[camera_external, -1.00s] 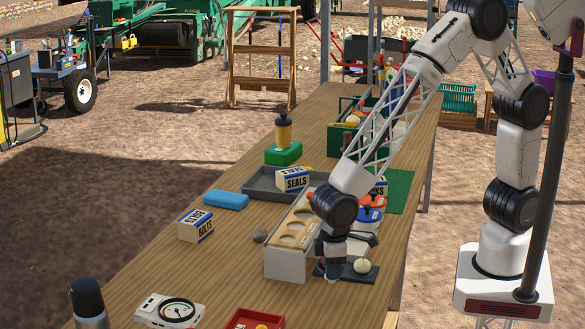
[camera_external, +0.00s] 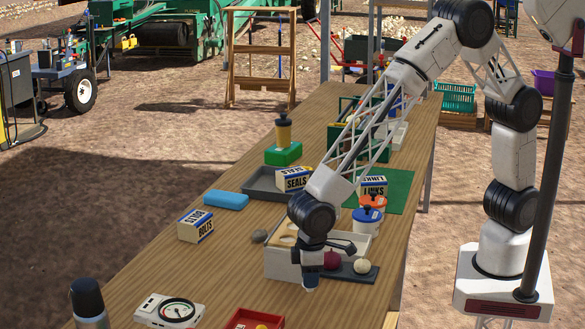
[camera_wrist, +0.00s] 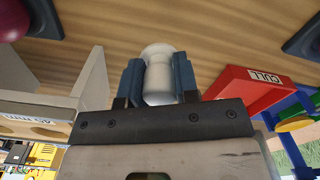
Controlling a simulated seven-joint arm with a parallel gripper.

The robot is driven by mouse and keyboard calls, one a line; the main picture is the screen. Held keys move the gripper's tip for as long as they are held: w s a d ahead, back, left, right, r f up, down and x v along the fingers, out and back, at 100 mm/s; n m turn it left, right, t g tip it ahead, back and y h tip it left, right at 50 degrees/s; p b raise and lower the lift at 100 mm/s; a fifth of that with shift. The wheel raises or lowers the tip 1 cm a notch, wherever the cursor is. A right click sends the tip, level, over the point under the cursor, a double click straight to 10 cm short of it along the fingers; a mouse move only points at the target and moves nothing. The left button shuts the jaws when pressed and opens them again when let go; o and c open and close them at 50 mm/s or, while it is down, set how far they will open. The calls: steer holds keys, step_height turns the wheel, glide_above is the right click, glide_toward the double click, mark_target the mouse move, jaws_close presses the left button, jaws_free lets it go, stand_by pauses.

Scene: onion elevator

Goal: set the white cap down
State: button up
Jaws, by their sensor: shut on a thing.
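My gripper (camera_wrist: 158,82) is shut on the white cap (camera_wrist: 158,72), a pale rounded piece with a flared end held between the two blue fingers in the wrist view. Wood tabletop shows beyond it; whether the cap touches the table I cannot tell. In the external view my gripper (camera_external: 310,281) points down at the near end of the white holed rack (camera_external: 283,265), low over the table. The cap cannot be made out there.
A red CULL tray (camera_wrist: 243,88) lies to the right in the wrist view; it shows at the external view's bottom edge (camera_external: 240,318). A dark mat (camera_external: 345,275) with a dark red onion (camera_external: 331,260) and a pale onion (camera_external: 362,266) lies right of the gripper. A gauge (camera_external: 172,311) stands front left.

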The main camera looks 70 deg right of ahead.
steer(key=shift+f, duration=1.7)
steer(key=shift+f, duration=0.15)
steer(key=o, duration=0.9)
step_height(320, 180, up, 12)
steer(key=shift+r, duration=0.2)
